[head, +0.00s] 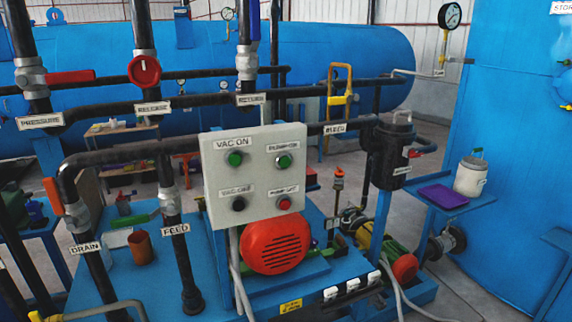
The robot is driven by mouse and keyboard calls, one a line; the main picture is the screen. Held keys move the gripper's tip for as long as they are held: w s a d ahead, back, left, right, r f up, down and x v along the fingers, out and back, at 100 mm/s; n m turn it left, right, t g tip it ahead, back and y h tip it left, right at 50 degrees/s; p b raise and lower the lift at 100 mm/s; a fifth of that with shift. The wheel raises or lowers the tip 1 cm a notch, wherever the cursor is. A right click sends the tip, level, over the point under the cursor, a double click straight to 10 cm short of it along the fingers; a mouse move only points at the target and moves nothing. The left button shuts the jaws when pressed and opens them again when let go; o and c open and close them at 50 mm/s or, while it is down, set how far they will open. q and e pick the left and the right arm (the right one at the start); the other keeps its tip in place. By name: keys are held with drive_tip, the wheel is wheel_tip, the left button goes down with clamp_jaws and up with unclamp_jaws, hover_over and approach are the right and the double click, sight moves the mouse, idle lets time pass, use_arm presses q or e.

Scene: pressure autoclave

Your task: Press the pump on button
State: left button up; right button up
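The pump on button (284,161) is a round green button at the upper right of a light grey control box (260,182), under a label that seems to read PUMP ON. To its left is a similar green button (235,159) labelled VAC ON. All of these buttons are unobstructed. Whether any button is pressed in cannot be told. Neither of my grippers shows in the head view.
Dark pipes with PRESSURE, RELEASE, DRAIN and FEED labels stand left of the box. A red motor cover (275,246) sits below it. A dark filter housing (391,152) stands to its right. A blue side table (437,207) holds a white canister (470,176).

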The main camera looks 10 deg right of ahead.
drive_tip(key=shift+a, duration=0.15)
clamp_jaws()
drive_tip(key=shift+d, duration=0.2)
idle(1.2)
